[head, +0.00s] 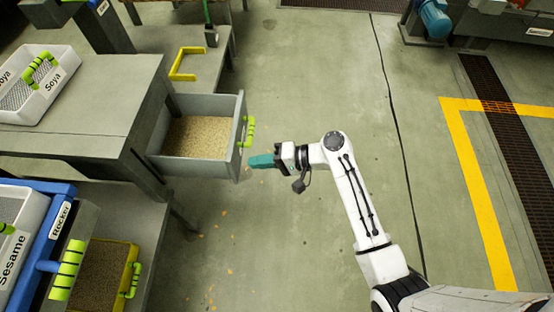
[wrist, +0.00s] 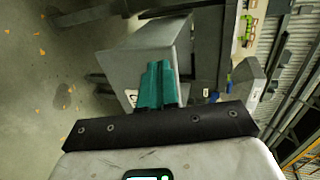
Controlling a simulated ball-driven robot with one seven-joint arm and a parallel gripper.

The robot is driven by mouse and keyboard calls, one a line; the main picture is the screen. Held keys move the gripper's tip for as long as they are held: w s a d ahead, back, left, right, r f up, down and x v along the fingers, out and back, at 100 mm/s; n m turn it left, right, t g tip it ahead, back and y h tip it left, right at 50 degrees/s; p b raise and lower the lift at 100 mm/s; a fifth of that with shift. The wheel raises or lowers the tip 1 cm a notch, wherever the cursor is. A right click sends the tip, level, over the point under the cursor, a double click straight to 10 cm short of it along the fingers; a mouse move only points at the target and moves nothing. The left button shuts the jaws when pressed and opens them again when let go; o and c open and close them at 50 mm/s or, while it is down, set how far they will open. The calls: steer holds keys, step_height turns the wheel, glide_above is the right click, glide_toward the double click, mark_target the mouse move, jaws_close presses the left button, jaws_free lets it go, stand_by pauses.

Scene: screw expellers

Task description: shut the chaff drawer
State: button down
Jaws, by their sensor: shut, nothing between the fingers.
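A grey drawer (head: 239,137) stands pulled out to the right from under a grey bench, holding tan, grainy chaff (head: 195,136). A lime-green handle (head: 250,131) is on its front. My gripper (head: 254,161) has teal fingers, shut and empty, pointing left at the drawer front just below the handle in the head view. I cannot tell whether the fingertips touch the front. In the wrist view, the teal fingers (wrist: 157,70) lie together before a grey panel (wrist: 132,60), which looks like the drawer front. A white label beside the fingers is partly hidden.
The grey bench (head: 95,105) carries a white Soya crate (head: 40,105). At lower left are a blue Rocker frame (head: 52,222) and a yellow-edged tray (head: 130,258) with a lime handle. The floor (head: 300,90) right of the drawer is clear, apart from scattered flakes.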

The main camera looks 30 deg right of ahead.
mark_target(164, 157)
steer(key=shift+w+a, duration=0.65)
steer(key=shift+a, duration=0.25)
steer(key=shift+w+a, duration=0.65)
steer(key=shift+a, duration=0.25)
steer(key=shift+a, duration=0.1)
steer(key=shift+w+a, duration=0.25)
steer(key=w+a+b, duration=0.1)
steer(key=w+a, duration=0.3)
steer(key=a, duration=0.1)
steer(key=w+a+b, duration=0.2)
steer(key=w+a, duration=0.2)
steer(key=a, duration=0.2)
steer(key=w+a+b, duration=0.2)
steer(key=w+a, duration=0.2)
steer(key=a, duration=0.2)
steer(key=shift+w+a+f, duration=0.15)
steer(key=shift+w+a, duration=0.05)
steer(key=shift+w, duration=0.1)
steer(key=shift+w+a+r, duration=0.2)
steer(key=shift+w+a, duration=0.2)
steer(key=shift+a, duration=0.05)
steer(key=shift+r, duration=0.1)
